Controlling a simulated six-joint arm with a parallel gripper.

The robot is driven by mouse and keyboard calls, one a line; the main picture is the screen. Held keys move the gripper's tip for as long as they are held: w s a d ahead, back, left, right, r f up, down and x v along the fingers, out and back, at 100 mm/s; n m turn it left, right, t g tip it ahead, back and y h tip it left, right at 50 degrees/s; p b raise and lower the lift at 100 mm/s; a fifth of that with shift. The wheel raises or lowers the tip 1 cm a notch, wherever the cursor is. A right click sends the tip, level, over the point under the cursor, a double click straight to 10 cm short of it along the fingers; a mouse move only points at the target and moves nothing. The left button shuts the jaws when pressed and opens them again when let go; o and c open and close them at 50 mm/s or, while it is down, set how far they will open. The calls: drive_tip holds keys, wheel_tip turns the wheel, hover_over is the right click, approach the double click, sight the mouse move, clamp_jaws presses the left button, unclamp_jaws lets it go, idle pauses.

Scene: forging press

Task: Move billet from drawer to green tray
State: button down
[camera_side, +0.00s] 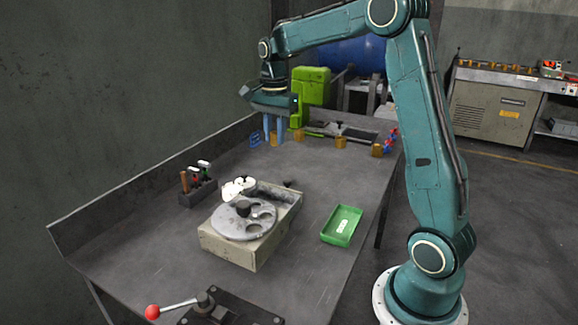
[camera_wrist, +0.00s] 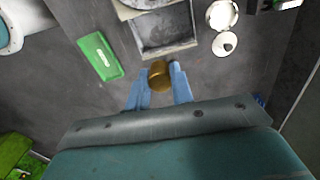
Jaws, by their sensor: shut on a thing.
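A brass-coloured billet (camera_wrist: 160,75) sits between the blue fingertips of my gripper (camera_wrist: 159,84) in the wrist view. In the side view my gripper (camera_side: 274,138) points down over the far left of the table, shut on the billet (camera_side: 274,141). Whether the billet touches the table is unclear. The green tray (camera_side: 342,226) is empty apart from a white marking, at the table's right; it also shows at left in the wrist view (camera_wrist: 99,55). An open, empty grey drawer-like compartment (camera_wrist: 146,45) belongs to the beige box (camera_side: 228,249).
A grey disc (camera_side: 235,226) with holes lies on the box, with a white piece (camera_side: 238,187) beside it. A tool holder (camera_side: 198,193) stands left. Several brass pieces (camera_side: 340,142) stand along the back. A red-knobbed lever (camera_side: 153,311) is in front. Mid-table is mostly clear.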

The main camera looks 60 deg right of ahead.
drive_tip(key=s+d+m, duration=0.2)
drive_tip(key=s+m, duration=0.8)
drive_tip(key=s, duration=0.9)
drive_tip(key=shift+s+f, duration=0.2)
drive_tip(key=shift+f, duration=0.2)
drive_tip(key=shift+f, duration=0.1)
hover_over(342, 226)
wheel_tip(342, 226, down, 16)
drive_tip(key=shift+f, duration=0.1)
drive_tip(key=shift+f, duration=1.8)
drive_tip(key=shift+f, duration=0.1)
